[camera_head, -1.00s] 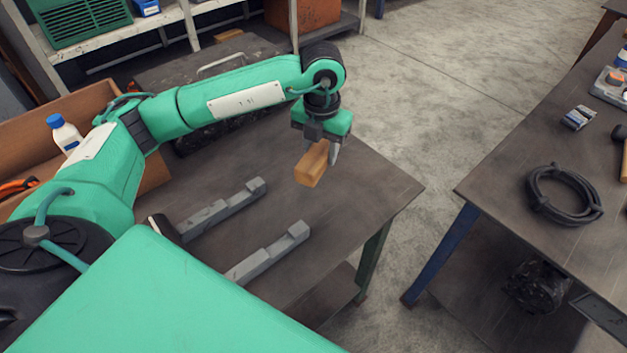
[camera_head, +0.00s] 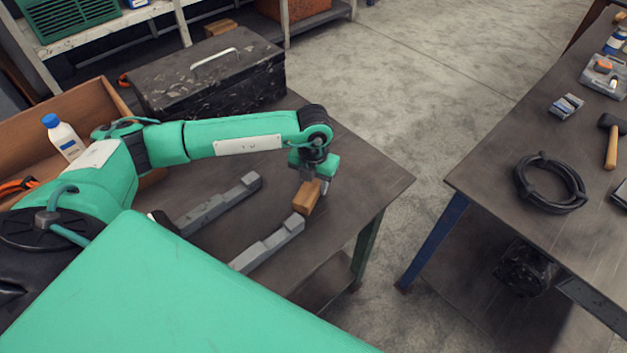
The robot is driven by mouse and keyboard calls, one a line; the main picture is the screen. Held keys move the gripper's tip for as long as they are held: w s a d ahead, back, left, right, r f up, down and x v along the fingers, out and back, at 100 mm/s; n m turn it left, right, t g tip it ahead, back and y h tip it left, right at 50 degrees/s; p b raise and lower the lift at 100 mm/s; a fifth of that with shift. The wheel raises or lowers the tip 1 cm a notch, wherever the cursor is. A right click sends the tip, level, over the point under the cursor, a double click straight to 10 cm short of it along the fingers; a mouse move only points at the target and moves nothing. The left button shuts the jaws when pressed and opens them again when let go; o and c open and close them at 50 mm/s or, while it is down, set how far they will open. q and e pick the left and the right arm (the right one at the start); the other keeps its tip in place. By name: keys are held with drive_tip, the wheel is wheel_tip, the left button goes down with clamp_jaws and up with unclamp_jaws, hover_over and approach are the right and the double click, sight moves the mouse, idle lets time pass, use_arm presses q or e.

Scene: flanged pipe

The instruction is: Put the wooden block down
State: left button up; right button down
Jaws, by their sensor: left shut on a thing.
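The wooden block (camera_head: 307,199) is a small orange-brown piece in the head view, near the right part of the left table (camera_head: 365,180). My left gripper (camera_head: 314,184) is shut on it from above. The block is close to the tabletop, by the far end of the nearer grey metal bar (camera_head: 268,246); I cannot tell whether it touches the table or the bar. A second grey bar (camera_head: 217,205) lies farther back on the table. My right gripper does not show.
A black toolbox (camera_head: 215,80) stands at the table's back. A wooden crate (camera_head: 95,92) with a white bottle (camera_head: 64,138) is at the left. Another table at the right holds a cable coil (camera_head: 550,183) and a hammer (camera_head: 611,145). Bare tabletop lies right of the block.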

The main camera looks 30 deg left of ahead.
use_arm(q)
drive_tip(key=shift+f, duration=0.15)
drive_tip(key=o, duration=1)
drive_tip(key=shift+o, duration=0.2)
wheel_tip(320, 180, up, 12)
drive_tip(key=b, duration=0.3)
drive_tip(key=shift+r, duration=0.2)
